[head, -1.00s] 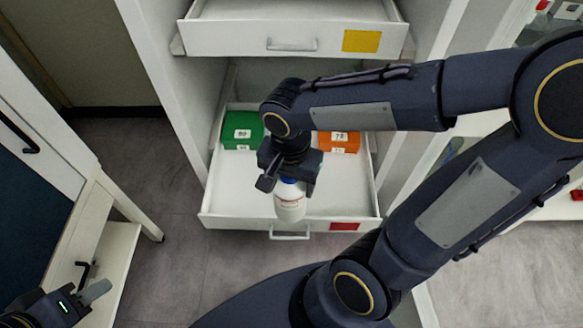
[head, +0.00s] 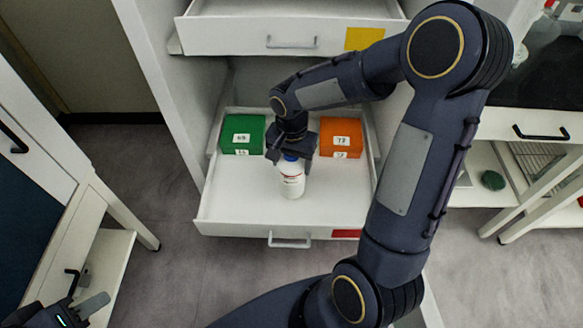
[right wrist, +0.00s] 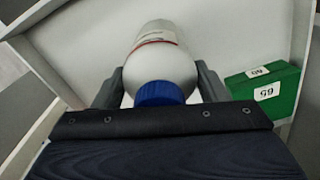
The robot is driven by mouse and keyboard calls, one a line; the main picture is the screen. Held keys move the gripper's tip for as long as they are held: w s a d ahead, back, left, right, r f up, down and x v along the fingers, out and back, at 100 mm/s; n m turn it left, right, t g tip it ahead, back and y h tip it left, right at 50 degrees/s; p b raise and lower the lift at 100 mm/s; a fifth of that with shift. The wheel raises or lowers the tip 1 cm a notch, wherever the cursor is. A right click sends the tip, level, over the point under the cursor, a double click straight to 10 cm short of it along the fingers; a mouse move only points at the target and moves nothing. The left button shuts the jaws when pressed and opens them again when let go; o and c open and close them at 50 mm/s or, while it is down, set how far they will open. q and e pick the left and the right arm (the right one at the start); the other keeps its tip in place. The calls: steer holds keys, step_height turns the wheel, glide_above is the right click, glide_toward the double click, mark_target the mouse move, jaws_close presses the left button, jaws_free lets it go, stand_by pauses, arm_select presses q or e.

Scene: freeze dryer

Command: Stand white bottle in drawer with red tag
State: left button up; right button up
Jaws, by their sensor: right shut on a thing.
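The white bottle (head: 291,180) with a blue cap is upright in the head view, over the floor of the open lower drawer (head: 225,208). That drawer has a red tag (head: 346,233) on its front. My right gripper (head: 290,153) is shut on the bottle near its cap. The right wrist view shows the bottle (right wrist: 160,55) between the two fingers, blue cap nearest the camera. I cannot tell whether the bottle's base touches the drawer floor. My left gripper (head: 85,308) is at the bottom left corner, partly cut off, with its jaw opening unclear.
A green box (head: 242,133) and an orange box (head: 341,138) lie at the back of the drawer, either side of the bottle. The upper drawer (head: 230,35) with a yellow tag (head: 364,38) is open above. The front of the red-tagged drawer is clear.

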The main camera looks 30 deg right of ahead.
step_height(320, 180, down, 2)
steer(key=shift+f, duration=0.1)
steer(key=shift+f+b, duration=0.15)
steer(key=shift+b, duration=0.2)
steer(key=o, duration=1.7)
steer(key=shift+s, duration=0.1)
steer(key=shift+o, duration=0.2)
steer(key=shift+r+p, duration=0.4)
steer(key=shift+r, duration=0.1)
step_height(320, 180, up, 12)
steer(key=p, duration=0.3)
steer(key=shift+f, duration=0.25)
